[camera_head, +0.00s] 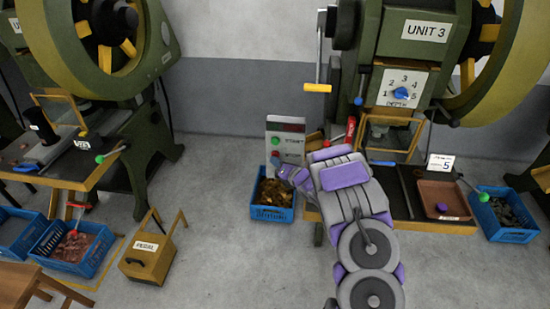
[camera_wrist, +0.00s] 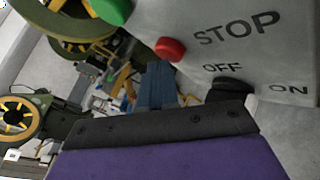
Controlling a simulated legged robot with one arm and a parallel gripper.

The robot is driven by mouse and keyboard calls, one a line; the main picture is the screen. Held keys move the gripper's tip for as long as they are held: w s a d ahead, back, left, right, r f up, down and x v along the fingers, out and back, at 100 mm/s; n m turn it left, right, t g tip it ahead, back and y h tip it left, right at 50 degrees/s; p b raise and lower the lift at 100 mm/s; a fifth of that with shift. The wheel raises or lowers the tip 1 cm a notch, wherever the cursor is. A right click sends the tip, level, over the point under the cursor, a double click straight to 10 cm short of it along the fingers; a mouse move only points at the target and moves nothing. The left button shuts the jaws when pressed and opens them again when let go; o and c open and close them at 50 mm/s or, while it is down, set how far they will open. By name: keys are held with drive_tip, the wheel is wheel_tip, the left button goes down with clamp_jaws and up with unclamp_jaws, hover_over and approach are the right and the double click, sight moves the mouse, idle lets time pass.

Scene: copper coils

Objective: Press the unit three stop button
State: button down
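The grey control panel (camera_head: 286,126) stands left of the press labelled UNIT 3 (camera_head: 427,31). It has a dark display, a green START button (camera_head: 276,141) and a red stop button (camera_head: 275,155). My gripper (camera_head: 281,168) is at the panel's lower part, close below the stop button, and hides some of it. In the wrist view, the red stop button (camera_wrist: 170,48) is beside the word STOP, with the green button (camera_wrist: 112,10) above left. My purple and black gripper part (camera_wrist: 155,128) lies below the red button with a visible gap. Its opening is unclear.
A black OFF/ON switch (camera_wrist: 230,88) sits below STOP, close to my gripper. A blue crate (camera_head: 256,207) of copper-coloured pieces stands below the panel. A wooden pedal box (camera_head: 148,262) is on the floor at left. The floor between is clear.

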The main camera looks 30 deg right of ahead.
drive_tip(key=shift+s+a+b, duration=0.45)
drive_tip(key=shift+s+b, duration=0.15)
drive_tip(key=shift+b, duration=0.05)
drive_tip(key=shift+s+a+b, duration=0.2)
drive_tip(key=shift+s+a, duration=0.5)
drive_tip(key=shift+s, duration=0.35)
drive_tip(key=shift+s+a+b, duration=0.2)
drive_tip(key=shift+s+a, duration=0.5)
drive_tip(key=shift+s, duration=0.3)
